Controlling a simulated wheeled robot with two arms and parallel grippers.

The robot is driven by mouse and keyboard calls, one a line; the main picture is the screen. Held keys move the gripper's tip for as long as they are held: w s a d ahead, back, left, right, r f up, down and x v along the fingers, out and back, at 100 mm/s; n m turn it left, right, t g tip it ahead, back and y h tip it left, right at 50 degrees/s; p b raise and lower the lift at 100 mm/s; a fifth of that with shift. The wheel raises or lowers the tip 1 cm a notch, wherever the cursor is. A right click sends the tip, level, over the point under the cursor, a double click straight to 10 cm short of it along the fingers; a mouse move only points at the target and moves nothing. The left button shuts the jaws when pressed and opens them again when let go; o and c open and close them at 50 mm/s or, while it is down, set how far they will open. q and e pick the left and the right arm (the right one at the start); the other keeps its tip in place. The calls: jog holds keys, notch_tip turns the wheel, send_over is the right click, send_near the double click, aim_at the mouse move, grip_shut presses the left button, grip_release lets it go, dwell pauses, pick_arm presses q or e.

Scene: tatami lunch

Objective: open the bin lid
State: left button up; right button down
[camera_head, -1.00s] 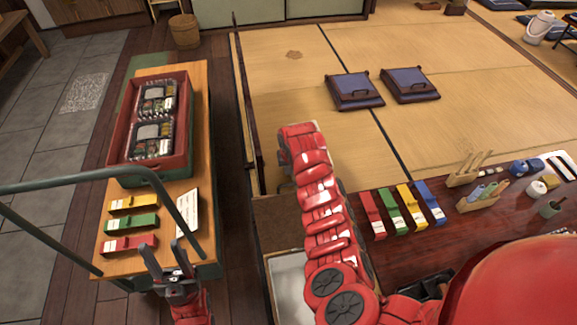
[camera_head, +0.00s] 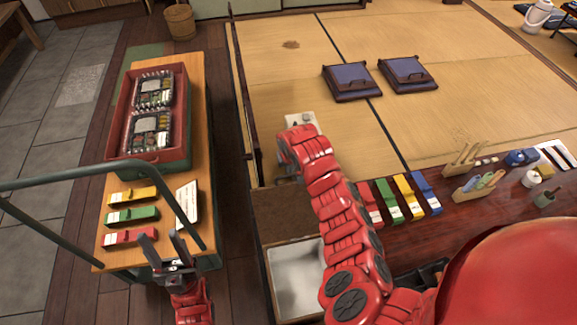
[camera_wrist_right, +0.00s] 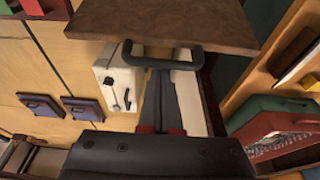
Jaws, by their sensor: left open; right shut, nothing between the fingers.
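A brown panel (camera_wrist_right: 165,22) with a dark bar handle (camera_wrist_right: 165,52) on its near edge fills the top of the right wrist view; it looks like the bin lid. In the head view a brown panel (camera_head: 283,214) lies behind a pale, open-looking compartment (camera_head: 296,280), partly covered by my right arm. My right gripper (camera_wrist_right: 160,74) is shut and empty, its tips close to the handle bar; I cannot tell whether they touch it. In the head view the arm hides its fingers. My left gripper (camera_head: 164,240) is open and empty by the bench's near end.
A wooden bench (camera_head: 196,110) carries a red tray (camera_head: 122,142) of packed boxes and coloured blocks; a green rail (camera_head: 75,178) crosses it. A dark table (camera_head: 400,238) with blocks and utensils is at right. A white box (camera_wrist_right: 118,75) stands beyond my right gripper. Two cushions (camera_head: 350,80) lie on tatami.

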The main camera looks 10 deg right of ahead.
jog(key=s+r+t+p, duration=0.1)
jog(key=s+p, duration=0.6)
jog(key=shift+s+r, duration=0.15)
jog(key=shift+s, duration=0.1)
jog(key=shift+a+r, duration=0.1)
